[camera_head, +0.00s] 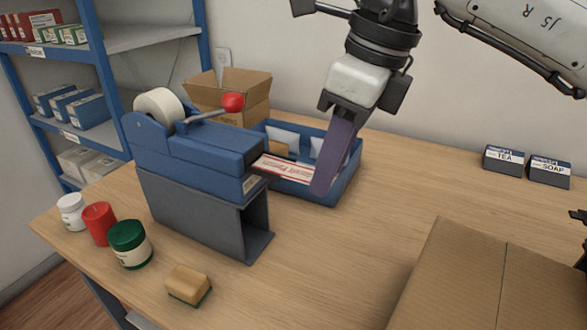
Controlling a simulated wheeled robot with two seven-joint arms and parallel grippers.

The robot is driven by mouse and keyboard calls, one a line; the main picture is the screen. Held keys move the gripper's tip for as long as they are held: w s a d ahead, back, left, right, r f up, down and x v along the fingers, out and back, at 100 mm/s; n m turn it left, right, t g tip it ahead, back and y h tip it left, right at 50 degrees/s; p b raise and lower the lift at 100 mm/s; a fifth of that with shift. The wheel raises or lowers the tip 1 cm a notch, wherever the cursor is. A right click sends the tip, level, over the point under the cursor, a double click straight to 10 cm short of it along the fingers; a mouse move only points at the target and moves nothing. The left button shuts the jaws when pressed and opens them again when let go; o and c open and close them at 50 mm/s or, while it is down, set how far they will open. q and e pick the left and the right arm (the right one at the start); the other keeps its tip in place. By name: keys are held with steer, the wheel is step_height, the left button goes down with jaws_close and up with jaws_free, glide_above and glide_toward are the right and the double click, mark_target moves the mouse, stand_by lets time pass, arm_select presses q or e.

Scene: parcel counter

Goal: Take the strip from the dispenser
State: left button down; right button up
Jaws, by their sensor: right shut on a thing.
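The blue dispenser (195,155) stands on a grey stand at the left of the table, with a white roll (158,105) at its back and a lever with a red knob (232,103) on top. A white strip with red print (286,169) sticks out of its front mouth to the right. My right gripper (324,182) comes down from above and is shut on the strip's outer end. The fingers hide that end. The strip's inner end meets the dispenser's mouth; I cannot tell whether it is cut. My left gripper is not in view.
A blue bin (342,187) with envelopes stands just behind the strip. A cardboard box (470,285) fills the front right. Jars (130,246) and a sponge (188,286) are at the front left. TEA (503,161) and SOAP (549,172) boxes sit back right. The table's middle is clear.

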steer(key=shift+p+v, duration=0.85)
steer(key=shift+v, duration=0.75)
steer(key=shift+d, duration=0.2)
steer(key=a+p+v, duration=0.2)
steer(key=p+v, duration=0.4)
steer(key=v, duration=0.2)
steer(key=shift+w+r+p, duration=0.3)
steer(key=shift+r+p, duration=0.05)
steer(key=shift+r, duration=0.1)
steer(key=shift+d, duration=0.1)
